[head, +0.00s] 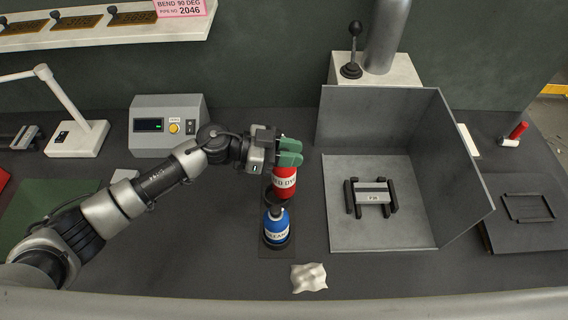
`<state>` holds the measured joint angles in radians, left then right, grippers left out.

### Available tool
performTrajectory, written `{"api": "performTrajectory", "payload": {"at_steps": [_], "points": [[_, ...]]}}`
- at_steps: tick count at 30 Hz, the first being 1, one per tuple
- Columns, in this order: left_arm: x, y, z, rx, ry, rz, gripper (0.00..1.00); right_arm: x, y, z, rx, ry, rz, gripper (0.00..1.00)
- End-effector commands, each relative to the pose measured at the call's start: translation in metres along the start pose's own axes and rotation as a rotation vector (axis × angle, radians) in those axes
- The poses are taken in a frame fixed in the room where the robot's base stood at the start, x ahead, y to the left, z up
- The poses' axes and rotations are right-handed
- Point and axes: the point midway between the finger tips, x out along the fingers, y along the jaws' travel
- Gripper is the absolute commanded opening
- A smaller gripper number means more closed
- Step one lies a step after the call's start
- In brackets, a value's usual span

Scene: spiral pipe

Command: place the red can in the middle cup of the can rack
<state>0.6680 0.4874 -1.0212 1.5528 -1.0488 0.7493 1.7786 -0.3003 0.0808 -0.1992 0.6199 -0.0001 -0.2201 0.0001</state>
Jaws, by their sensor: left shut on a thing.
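My left gripper (290,152), with green fingertips, is shut on the red can (285,184) near the middle of the view. The red can has a white label band and looks upright. It is above or at the middle part of the dark can rack (264,252); I cannot tell whether its bottom is inside the cup. A blue can (276,228) with a white label stands in the front cup of the rack. The gripper and the red can hide the rear part of the rack. My right gripper is not in view.
A grey open-sided box (340,225) with a small dark and silver part (372,196) is right of the rack. A control box (167,126) and a white lamp (78,138) stand at the left. Bare bench lies left of the rack.

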Motion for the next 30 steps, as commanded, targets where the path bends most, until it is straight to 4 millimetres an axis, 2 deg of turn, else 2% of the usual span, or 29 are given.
{"api": "performTrajectory", "payload": {"at_steps": [5, 15, 26, 27, 30], "points": [[-0.013, 0.001, 0.011, 0.0, 0.001, -0.001, 0.0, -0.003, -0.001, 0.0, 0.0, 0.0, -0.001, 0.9], [-0.006, 0.001, 0.05, -0.002, 0.002, -0.001, 0.0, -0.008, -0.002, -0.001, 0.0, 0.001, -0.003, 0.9], [-0.006, 0.001, 0.054, 0.001, 0.001, -0.001, 0.0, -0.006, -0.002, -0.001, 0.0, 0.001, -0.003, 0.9], [-0.005, 0.002, 0.055, 0.0, 0.0, 0.0, 0.25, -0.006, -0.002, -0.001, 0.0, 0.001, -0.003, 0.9], [-0.006, 0.002, 0.055, 0.0, 0.0, 0.0, 0.4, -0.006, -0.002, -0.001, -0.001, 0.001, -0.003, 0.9]]}}
